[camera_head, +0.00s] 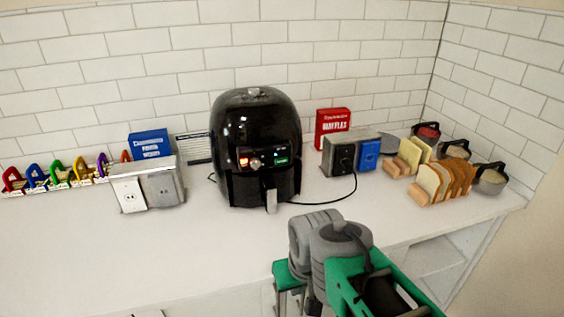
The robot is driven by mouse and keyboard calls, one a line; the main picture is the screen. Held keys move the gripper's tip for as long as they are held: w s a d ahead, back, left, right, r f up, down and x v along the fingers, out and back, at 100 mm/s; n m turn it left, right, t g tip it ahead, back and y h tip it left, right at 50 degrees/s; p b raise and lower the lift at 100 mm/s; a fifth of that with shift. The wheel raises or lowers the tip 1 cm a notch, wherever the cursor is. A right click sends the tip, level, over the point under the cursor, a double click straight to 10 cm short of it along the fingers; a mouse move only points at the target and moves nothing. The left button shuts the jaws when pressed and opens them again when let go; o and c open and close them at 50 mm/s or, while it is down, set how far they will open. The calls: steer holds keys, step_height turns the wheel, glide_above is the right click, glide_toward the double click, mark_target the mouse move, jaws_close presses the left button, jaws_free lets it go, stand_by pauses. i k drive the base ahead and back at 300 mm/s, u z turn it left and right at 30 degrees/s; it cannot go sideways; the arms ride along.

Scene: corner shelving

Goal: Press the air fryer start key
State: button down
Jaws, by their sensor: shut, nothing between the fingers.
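The air fryer (255,120) is black and glossy and stands upright on the counter, near the middle of the view. Its front panel carries a small red-orange lit mark (243,162), a round knob (256,164) and a small green patch (281,161). The labels are too small to read, so I cannot tell which is the start key. A light handle (271,200) sticks out below the panel. My green and grey arm links show at the bottom, in front of the counter and apart from the fryer. No gripper fingers can be made out.
The white counter (90,255) is clear at front left. Left of the fryer are a metal-sided box (162,188), a blue box (150,144) and coloured racks. To its right are a red waffle box (333,125), a toaster (343,155), bread (437,182) and a black cord.

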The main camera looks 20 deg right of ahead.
mark_target(284, 160)
steer(key=z, duration=0.55)
steer(key=k, duration=1.3)
steer(key=z, duration=0.3)
steer(key=i, duration=0.25)
steer(key=u, duration=1.3)
steer(key=i, duration=0.9)
steer(key=u, duration=1.05)
